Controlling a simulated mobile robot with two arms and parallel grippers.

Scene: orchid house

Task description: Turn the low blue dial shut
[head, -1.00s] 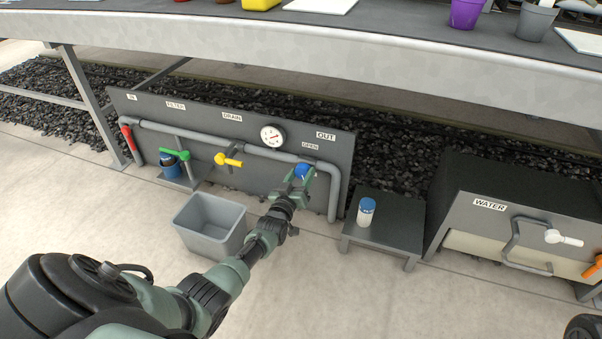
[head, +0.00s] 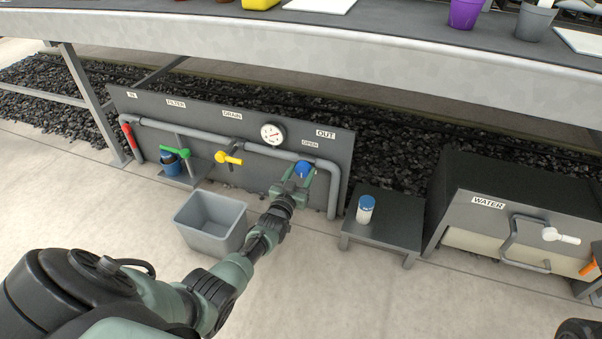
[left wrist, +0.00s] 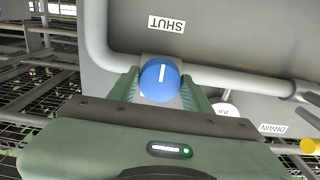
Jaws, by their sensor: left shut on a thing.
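The low blue dial (head: 304,168) sits at the right part of the grey pipe panel, below the OPEN label (head: 310,144). My left gripper (head: 299,178) is shut on it, one finger on each side. In the left wrist view the dial (left wrist: 160,80) shows round and blue between my fingers (left wrist: 163,92). Its white line stands nearly upright in that picture, towards the SHUT label (left wrist: 166,23), which appears upside down. In the head view my gripper covers the area below the dial, and no SHUT label shows. My right gripper is not in view.
A yellow handle (head: 229,159) and a green handle (head: 175,153) are left on the panel (head: 345,160). A grey bin (head: 210,224) stands in front. A low table (head: 392,229) with a blue-capped jar (head: 365,210) stands to the right, beside the WATER cabinet (head: 480,183).

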